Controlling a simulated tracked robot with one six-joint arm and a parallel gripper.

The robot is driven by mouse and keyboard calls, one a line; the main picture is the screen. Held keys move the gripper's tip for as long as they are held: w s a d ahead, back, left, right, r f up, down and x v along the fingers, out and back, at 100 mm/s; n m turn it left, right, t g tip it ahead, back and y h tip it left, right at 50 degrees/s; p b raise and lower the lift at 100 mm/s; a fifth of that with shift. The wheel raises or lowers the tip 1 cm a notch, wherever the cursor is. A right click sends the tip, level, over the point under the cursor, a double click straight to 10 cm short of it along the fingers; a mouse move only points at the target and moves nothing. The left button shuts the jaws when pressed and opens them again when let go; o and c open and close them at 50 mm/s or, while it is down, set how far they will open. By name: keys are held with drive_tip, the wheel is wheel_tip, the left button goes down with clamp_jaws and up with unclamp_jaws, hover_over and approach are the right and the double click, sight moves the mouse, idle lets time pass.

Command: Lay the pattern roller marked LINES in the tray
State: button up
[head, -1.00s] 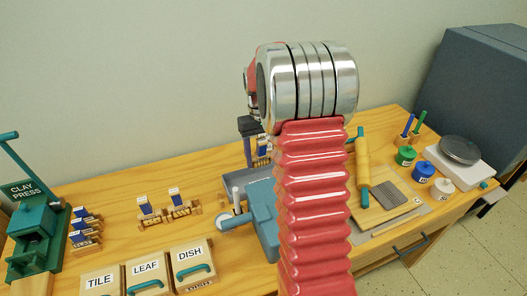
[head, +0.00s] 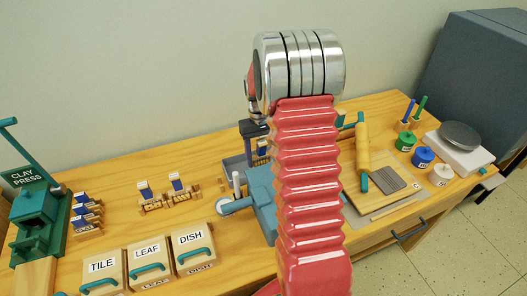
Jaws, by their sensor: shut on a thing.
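My gripper (head: 253,130) is a dark shape at the back of the table, partly hidden behind my red arm. It is shut on a small wooden roller with a blue part (head: 262,148), just below it. I cannot read any mark on this roller.
A blue machine with a crank (head: 262,198) stands in front of the tray. Boxes marked TILE (head: 102,265), LEAF and DISH sit at the front, the clay press (head: 38,215) at far left. A yellow rolling pin (head: 362,150), board and paint pots stand right.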

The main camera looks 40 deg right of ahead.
sight(262, 144)
drive_tip(key=shift+f, duration=0.7)
drive_tip(key=o, duration=1.9)
drive_tip(key=shift+o, duration=0.4)
drive_tip(key=o, duration=0.3)
drive_tip(key=shift+o, duration=0.2)
drive_tip(key=shift+r, duration=0.1)
drive_tip(key=shift+r, duration=4.95)
